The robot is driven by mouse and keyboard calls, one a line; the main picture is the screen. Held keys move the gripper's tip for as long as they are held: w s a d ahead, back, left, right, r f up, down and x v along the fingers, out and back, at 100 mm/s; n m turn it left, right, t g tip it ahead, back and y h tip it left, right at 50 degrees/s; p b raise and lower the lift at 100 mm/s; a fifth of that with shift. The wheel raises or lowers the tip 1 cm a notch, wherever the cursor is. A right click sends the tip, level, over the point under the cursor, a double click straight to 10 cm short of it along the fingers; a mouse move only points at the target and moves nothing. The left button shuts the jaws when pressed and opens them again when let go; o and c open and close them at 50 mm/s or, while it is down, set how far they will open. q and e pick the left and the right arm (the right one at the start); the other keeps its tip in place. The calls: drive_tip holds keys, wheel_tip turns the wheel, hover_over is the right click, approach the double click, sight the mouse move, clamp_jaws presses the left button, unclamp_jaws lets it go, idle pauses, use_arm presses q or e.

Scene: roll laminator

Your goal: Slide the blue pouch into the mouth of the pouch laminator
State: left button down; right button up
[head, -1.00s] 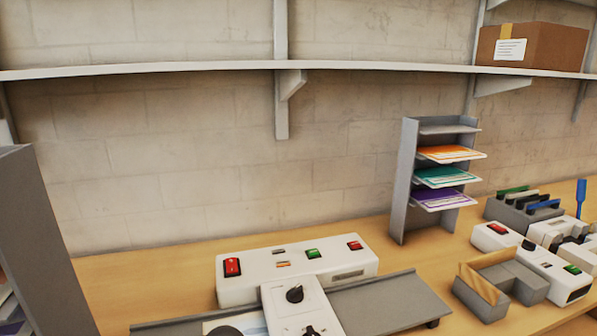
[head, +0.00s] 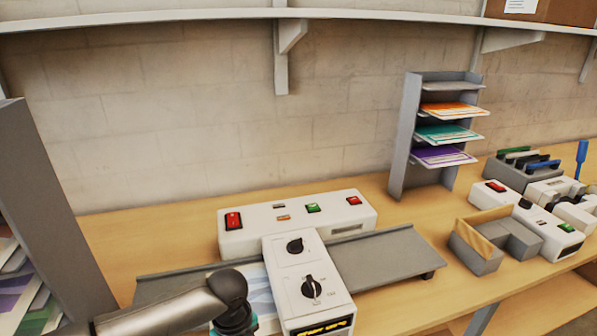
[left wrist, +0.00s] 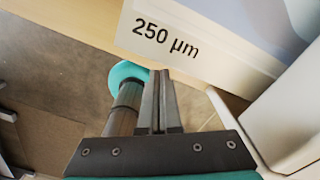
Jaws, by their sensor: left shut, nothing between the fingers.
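The pouch laminator (head: 290,222) is a white machine with red and green switches, behind a grey feed tray (head: 385,258). A white control block (head: 305,280) with two black knobs stands across the tray. A pale blue and white pouch (head: 257,283) lies on the tray's left part, beside the block and partly hidden by my left arm. In the left wrist view the pouch (left wrist: 225,35) shows a "250 µm" label at its near edge. My left gripper (left wrist: 158,76) is shut and empty, its tips close to that edge; contact cannot be told. My right gripper is out of view.
A grey rack (head: 405,140) with orange, teal and purple pouches stands at the back. A second white machine (head: 535,220) and a grey open box (head: 490,240) sit at the right. A tall grey divider (head: 50,200) bounds the left. Bare table lies behind the tray's left.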

use_arm(q)
drive_tip(key=shift+w+a+b, duration=0.25)
drive_tip(key=shift+w+b, duration=0.2)
drive_tip(key=shift+w, duration=0.45)
drive_tip(key=shift+s+d+r+p, duration=0.1)
drive_tip(key=shift+s+r+p, duration=0.05)
drive_tip(key=shift+s+p, duration=0.45)
drive_tip(key=shift+s+d+p, duration=0.25)
drive_tip(key=shift+s+p, duration=0.45)
drive_tip(key=shift+p, duration=0.05)
wheel_tip(320, 180, up, 14)
drive_tip(key=p, duration=0.8)
drive_tip(key=shift+p, duration=0.35)
